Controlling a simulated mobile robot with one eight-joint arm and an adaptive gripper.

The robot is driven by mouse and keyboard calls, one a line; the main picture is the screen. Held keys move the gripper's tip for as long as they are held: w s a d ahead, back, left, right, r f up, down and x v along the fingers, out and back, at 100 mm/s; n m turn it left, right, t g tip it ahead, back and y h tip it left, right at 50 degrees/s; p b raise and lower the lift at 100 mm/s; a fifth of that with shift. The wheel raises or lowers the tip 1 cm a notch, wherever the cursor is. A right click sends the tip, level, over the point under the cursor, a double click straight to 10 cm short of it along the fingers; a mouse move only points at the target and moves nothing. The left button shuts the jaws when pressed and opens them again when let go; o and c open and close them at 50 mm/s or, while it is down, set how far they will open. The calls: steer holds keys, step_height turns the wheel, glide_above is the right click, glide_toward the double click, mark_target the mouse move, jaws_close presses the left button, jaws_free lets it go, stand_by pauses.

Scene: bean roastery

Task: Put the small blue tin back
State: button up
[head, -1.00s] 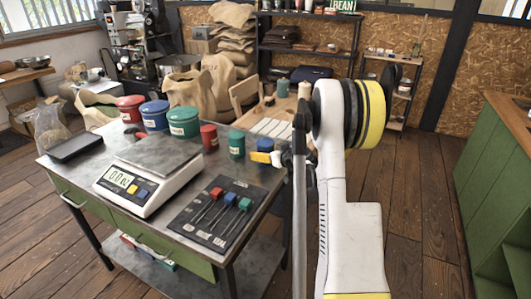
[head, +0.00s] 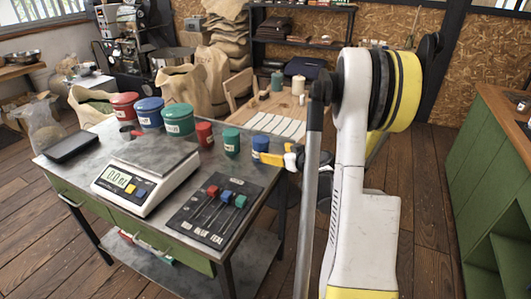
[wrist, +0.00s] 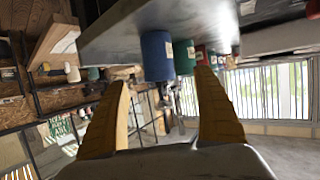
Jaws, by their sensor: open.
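The small blue tin (head: 260,144) stands upright at the back right of the metal worktable, at the right end of a row with a small red tin (head: 205,135) and a small green tin (head: 231,143). My gripper (head: 284,158) is open at the table's right edge, its yellow fingers close beside the blue tin. In the wrist view, the picture is upside down and the blue tin (wrist: 157,57) shows between the two open fingertips, with a gap on either side. I cannot tell how far the tips reach past it.
Large red (head: 124,106), blue (head: 149,114) and green (head: 179,121) tins stand behind the small ones. A scale (head: 145,180) and a dark board (head: 212,212) with red, blue and green-topped tools fill the table's front. A black tray (head: 70,146) lies at left.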

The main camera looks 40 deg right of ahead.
steer(key=s+a+r+g+y, duration=0.1)
steer(key=a+r, duration=0.2)
steer(key=a, duration=0.6)
steer(key=s+a+r+n+g+y, duration=0.1)
steer(key=a+r+g, duration=0.15)
steer(key=a, duration=0.55)
steer(key=s+a+r+y, duration=0.1)
steer(key=a+r, duration=0.2)
steer(key=a, duration=0.6)
steer(key=s+a+g, duration=0.3)
steer(key=s+a, duration=1)
steer(key=s, duration=0.3)
steer(key=shift+s+r+n+h, duration=0.35)
steer(key=shift+n+h, duration=0.05)
